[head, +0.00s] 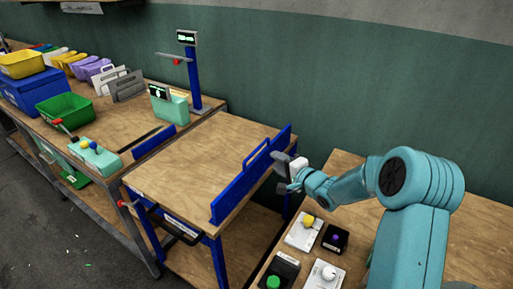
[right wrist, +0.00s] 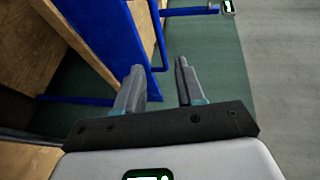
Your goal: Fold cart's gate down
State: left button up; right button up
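The cart (head: 190,160) has a wooden top on a blue frame. Its blue gate (head: 234,195) stands upright along the right edge, with a raised loop handle (head: 257,158) at its middle. My right gripper (head: 281,174) is just right of the gate, near its far half. In the right wrist view my gripper (right wrist: 160,82) has its fingers apart. The blue gate (right wrist: 108,38) shows there beyond the left finger, partly hidden by it. Whether a finger touches the gate, I cannot tell. My left gripper is not in view.
A workbench (head: 135,100) left of the cart holds a green bin (head: 67,112), a blue post (head: 193,80) and other items. A wooden table (head: 345,165) with several small button boxes is at right, under my right arm. A green wall stands behind.

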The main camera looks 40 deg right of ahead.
aim_at(257, 148)
jog(key=w, duration=0.3)
jog(key=w+f+p, duration=0.1)
jog(key=w, duration=0.3)
jog(key=w+f, duration=0.1)
jog(key=w, duration=0.3)
jog(key=shift+w+a, duration=0.1)
jog(key=shift+w, duration=0.15)
jog(key=shift+w, duration=0.1)
grip_shut()
